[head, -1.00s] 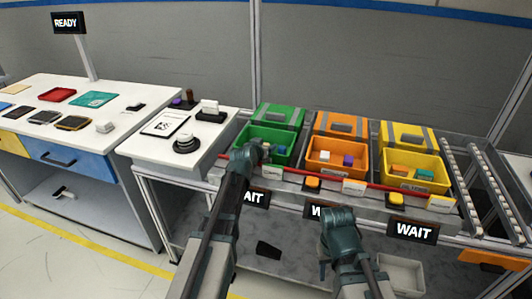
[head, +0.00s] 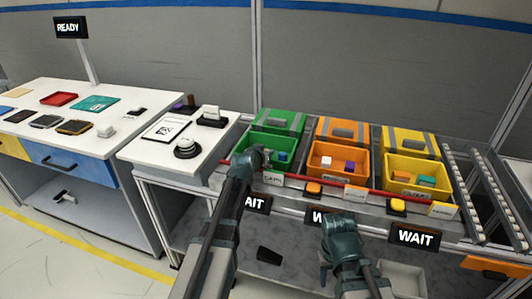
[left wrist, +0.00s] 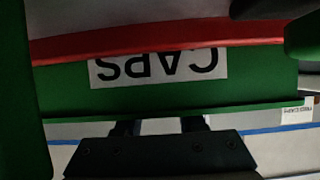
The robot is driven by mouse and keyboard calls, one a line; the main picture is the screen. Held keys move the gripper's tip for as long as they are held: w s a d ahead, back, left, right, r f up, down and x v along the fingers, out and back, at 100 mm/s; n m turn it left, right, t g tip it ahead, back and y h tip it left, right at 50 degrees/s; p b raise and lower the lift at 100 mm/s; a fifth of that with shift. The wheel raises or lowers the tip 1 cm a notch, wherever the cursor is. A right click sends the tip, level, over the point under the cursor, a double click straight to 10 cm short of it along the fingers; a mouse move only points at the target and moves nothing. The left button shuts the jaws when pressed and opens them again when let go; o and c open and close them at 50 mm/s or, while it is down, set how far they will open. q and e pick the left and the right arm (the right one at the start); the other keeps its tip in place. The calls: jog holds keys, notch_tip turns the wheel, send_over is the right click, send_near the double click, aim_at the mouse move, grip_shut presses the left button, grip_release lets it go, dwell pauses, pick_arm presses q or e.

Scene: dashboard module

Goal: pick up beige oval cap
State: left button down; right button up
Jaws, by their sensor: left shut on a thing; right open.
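The green bin (head: 246,155) labelled CAPS stands at the left of the bin row. My left gripper (head: 266,157) reaches down into it and is shut on a small pale thing, taken to be the beige oval cap, which its fingers mostly cover. In the left wrist view the bin's green front wall (left wrist: 60,85), with its label upside down, hides my fingertips and what they hold. A blue piece (head: 282,156) lies in the bin just right of the gripper. My right gripper (head: 340,222) is open and empty in front of the row, above the lower shelf.
An orange bin (head: 313,168) and a yellow bin (head: 388,177), each with small blocks, stand to the right. A red rail (head: 330,184) runs along the bins' front. A white side table (head: 150,152) with a dark round device (head: 187,148) is at left.

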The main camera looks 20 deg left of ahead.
notch_tip(320, 180, up, 10)
jog(key=p, duration=0.9)
jog(key=shift+f, duration=0.1)
